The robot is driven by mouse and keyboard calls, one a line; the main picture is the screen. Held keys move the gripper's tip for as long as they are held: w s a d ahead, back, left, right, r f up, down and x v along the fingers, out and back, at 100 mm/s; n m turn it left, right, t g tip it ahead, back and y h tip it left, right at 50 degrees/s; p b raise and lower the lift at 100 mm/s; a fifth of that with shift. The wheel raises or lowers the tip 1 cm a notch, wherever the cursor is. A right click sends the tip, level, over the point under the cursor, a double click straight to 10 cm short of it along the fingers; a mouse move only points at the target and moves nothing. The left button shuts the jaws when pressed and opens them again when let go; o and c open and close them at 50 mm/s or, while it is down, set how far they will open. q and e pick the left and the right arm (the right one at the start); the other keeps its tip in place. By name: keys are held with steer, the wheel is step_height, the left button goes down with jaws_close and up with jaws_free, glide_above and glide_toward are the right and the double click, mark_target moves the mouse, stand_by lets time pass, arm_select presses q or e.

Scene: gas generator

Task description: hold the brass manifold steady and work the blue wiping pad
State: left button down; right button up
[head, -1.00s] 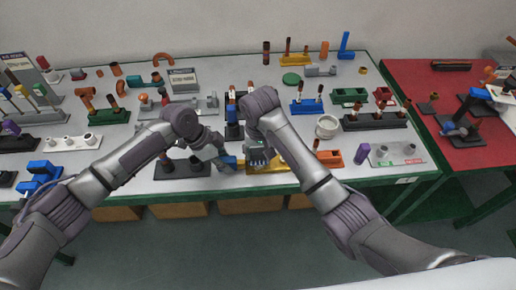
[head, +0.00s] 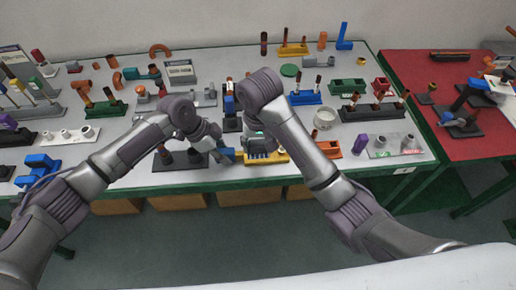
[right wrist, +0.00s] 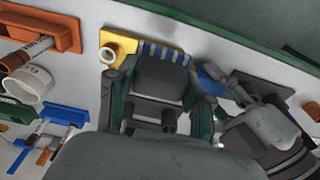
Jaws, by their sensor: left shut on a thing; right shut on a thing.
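The brass manifold (head: 280,157) is a yellow block near the table's front edge. In the right wrist view its yellow end (right wrist: 106,38) carries a pale round port, and a blue-and-white striped part lies between my fingers. My right gripper (head: 260,146) is over it from above, shut on it; its fingertips (right wrist: 160,74) straddle the striped part. My left gripper (head: 218,152) is shut on the solid blue wiping pad (head: 229,155), just left of the manifold. The pad (right wrist: 211,72) shows beside the manifold's other end; whether they touch is unclear.
A dark block with round ports (head: 172,160) stands left of my left gripper. An orange tray (head: 328,149) and a white cup (head: 324,118) are close on the right. Behind stand several coloured fixtures, such as a blue one (head: 305,97). The green table edge (head: 330,172) is just in front.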

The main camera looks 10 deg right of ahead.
steer(key=shift+w+r, duration=0.25)
steer(key=shift+r, duration=0.8)
steer(key=shift+s+r, duration=0.2)
steer(key=shift+r, duration=0.15)
arm_select(q)
steer(key=c, duration=0.8)
jaws_free()
steer(key=v, duration=1.2)
steer(key=shift+d, duration=0.1)
